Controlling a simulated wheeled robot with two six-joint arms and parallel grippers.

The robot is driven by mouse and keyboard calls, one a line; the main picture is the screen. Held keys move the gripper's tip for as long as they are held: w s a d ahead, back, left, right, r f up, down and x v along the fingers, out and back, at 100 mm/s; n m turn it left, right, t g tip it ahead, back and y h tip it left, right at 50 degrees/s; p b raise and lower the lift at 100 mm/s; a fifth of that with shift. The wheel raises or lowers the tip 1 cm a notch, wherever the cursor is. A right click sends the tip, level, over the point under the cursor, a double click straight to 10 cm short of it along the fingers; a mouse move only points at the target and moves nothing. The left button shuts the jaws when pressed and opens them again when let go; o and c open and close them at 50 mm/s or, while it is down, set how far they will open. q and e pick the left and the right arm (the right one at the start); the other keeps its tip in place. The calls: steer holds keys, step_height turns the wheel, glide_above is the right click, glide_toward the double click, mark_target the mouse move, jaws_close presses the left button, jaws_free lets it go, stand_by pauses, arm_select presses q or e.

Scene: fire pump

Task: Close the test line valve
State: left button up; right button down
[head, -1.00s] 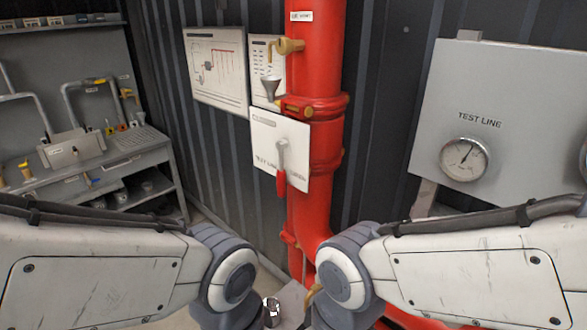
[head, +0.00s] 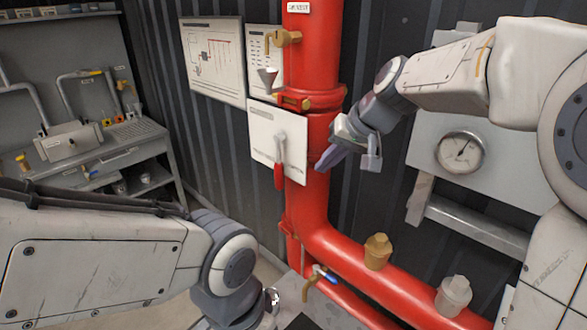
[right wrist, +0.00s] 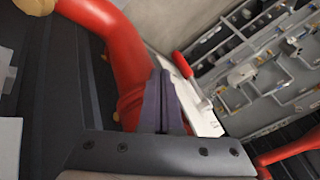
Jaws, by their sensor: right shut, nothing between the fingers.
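The test line valve is a grey lever with a red handle (head: 279,176) on a white plate (head: 262,135) fixed to the red standpipe. The lever hangs down, almost vertical. Its red handle (right wrist: 182,65) and the plate (right wrist: 203,122) also show in the right wrist view, just right of the fingers. My right gripper (head: 321,166) is shut and empty, beside the standpipe and right of the lever, apart from it. Its purple fingers (right wrist: 165,82) lie together in the right wrist view. My left arm lies low at the left; its gripper is out of view.
The red standpipe (head: 312,210) bends right into a low pipe with brass and grey caps. A gauge panel (head: 415,150) stands at the right. A brass tap (head: 285,38) and funnel sit above the plate. A grey workbench (head: 135,135) stands at the left.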

mark_target(279, 164)
steer(key=shift+w+d+r, duration=0.5)
steer(key=shift+w+d, duration=0.15)
steer(key=shift+w, duration=0.2)
steer(key=w+a+f+p, duration=0.5)
steer(key=a+f, duration=0.3)
steer(key=shift+w, duration=0.15)
